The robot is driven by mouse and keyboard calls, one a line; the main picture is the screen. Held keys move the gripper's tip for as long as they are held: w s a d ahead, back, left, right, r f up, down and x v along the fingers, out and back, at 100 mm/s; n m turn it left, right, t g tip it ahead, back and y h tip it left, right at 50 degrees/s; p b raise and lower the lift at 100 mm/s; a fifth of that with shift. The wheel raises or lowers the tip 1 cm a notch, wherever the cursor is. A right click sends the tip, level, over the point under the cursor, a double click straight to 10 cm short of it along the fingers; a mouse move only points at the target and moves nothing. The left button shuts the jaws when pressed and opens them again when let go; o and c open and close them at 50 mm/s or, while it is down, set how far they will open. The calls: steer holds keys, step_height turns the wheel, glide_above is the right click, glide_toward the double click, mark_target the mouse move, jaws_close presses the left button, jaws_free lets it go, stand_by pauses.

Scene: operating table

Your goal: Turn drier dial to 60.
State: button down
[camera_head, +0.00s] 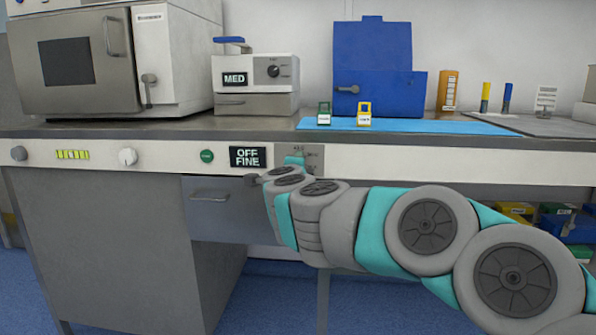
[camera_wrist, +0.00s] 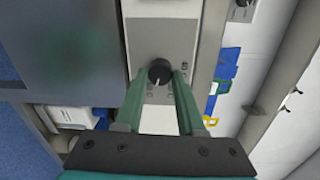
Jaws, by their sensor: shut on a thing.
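A black round dial (camera_wrist: 158,70) with a pale pointer line sits on a light grey plate (camera_wrist: 161,39) in the wrist view. My gripper (camera_wrist: 159,77) is shut on the dial, with one green finger on each side of it. Small markings around the dial are too small to read. In the head view, my gripper (camera_head: 294,161) is at the grey dial plate (camera_head: 315,153) on the bench's front strip. The dial itself is hidden there behind my gripper and wrist. Part of the plate's printed scale shows above and to the right.
A black display (camera_head: 247,157) reading "OFF FINE" and a green button (camera_head: 207,156) are left of the plate. A drawer (camera_head: 226,211) with a handle is below. A blue mat (camera_head: 420,126) with small tagged items lies on the bench above.

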steer(key=shift+f+m+b, duration=0.15)
steer(key=shift+m+b, duration=0.45)
steer(key=shift+m, duration=0.6)
steer(key=c, duration=0.5)
jaws_free()
steer(key=shift+s, duration=0.15)
steer(key=shift+s+r, duration=0.15)
steer(key=shift+s, duration=1.75)
steer(key=shift+s+r, duration=0.1)
steer(key=shift+s, duration=1.75)
steer(key=shift+r, duration=0.1)
